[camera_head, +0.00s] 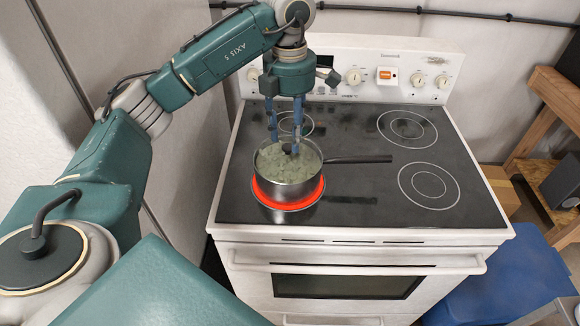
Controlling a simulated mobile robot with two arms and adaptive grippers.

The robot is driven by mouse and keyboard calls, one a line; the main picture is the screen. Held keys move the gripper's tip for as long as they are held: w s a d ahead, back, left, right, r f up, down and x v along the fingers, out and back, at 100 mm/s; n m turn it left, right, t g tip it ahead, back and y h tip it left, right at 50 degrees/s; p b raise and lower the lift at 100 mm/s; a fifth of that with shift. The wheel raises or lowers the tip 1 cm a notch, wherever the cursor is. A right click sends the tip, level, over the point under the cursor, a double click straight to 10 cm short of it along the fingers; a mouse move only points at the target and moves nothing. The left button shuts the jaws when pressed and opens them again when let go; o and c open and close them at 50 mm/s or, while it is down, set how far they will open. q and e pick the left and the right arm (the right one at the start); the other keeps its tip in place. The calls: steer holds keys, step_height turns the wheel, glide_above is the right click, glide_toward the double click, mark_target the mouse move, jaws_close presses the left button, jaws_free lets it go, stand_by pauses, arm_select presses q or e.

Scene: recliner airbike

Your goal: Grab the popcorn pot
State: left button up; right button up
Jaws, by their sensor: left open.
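The popcorn pot (288,188) is a steel saucepan filled with a pale greenish lumpy mass. It stands on the glowing red front-left burner (318,195) of the stove. Its dark handle (358,160) points right. My left gripper (286,145) points down from above, its blue fingers spread apart and their tips at the back of the pot's opening. I cannot tell whether the tips touch the contents or the rim. My right gripper is not in view.
The white stove (345,250) has a black glass top with unlit burners at the back and right. A control panel (385,76) with knobs rises behind. A blue stool (505,270) and a wooden shelf (545,150) stand right of the stove.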

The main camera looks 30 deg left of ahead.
mark_target(289, 146)
arm_select(q)
step_height(289, 146, down, 2)
steer(key=shift+s+f, duration=0.1)
steer(key=shift+s, duration=0.05)
steer(key=shift+a+f+p, duration=0.1)
steer(key=shift+f+p, duration=0.2)
steer(key=shift+f, duration=0.1)
steer(key=shift+c, duration=0.8)
steer(key=c, duration=0.4)
jaws_close()
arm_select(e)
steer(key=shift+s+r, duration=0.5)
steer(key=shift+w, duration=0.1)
arm_select(q)
steer(key=shift+r, duration=0.2)
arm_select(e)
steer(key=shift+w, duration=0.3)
